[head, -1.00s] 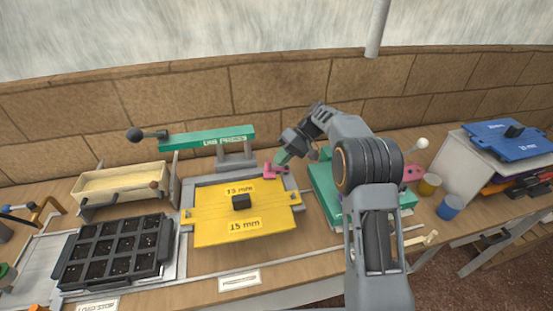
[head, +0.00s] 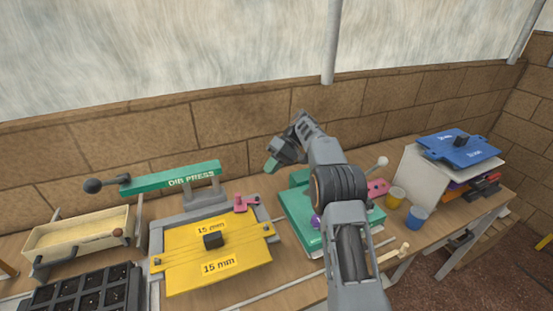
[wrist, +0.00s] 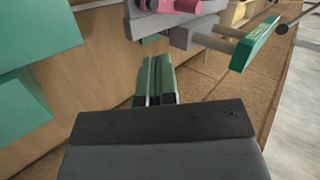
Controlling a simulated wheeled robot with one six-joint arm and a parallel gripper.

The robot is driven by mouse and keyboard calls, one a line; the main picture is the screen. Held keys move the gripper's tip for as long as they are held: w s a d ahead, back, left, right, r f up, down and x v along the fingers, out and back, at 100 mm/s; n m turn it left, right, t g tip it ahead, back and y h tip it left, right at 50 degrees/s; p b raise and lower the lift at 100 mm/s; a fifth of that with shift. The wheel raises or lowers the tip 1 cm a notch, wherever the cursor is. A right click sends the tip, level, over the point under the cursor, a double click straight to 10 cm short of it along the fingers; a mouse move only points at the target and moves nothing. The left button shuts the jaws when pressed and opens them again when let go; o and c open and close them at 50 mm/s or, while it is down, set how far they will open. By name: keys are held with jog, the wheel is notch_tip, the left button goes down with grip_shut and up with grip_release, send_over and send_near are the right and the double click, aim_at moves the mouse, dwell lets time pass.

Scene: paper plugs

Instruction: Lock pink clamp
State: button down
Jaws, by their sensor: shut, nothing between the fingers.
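The pink clamp (head: 242,204) sits at the back right corner of the yellow 15 mm plate (head: 185,272), on the grey frame. In the wrist view the pink clamp (wrist: 160,18) shows at the top, beyond the fingertips. My gripper (head: 271,165) is raised above and to the right of the clamp, apart from it. In the wrist view my gripper (wrist: 155,80) has its green-tipped fingers together with nothing between them.
The green dib press (head: 175,180) stands behind the plate. A green box (head: 300,225) lies to the right of the plate, partly behind my arm. Yellow (head: 396,198) and blue (head: 416,218) cups stand further right. A black cell tray (head: 85,292) is at front left.

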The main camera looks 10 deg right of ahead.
jog(key=shift+p+v, duration=0.3)
jog(key=shift+v, duration=1.5)
jog(key=shift+w, duration=0.1)
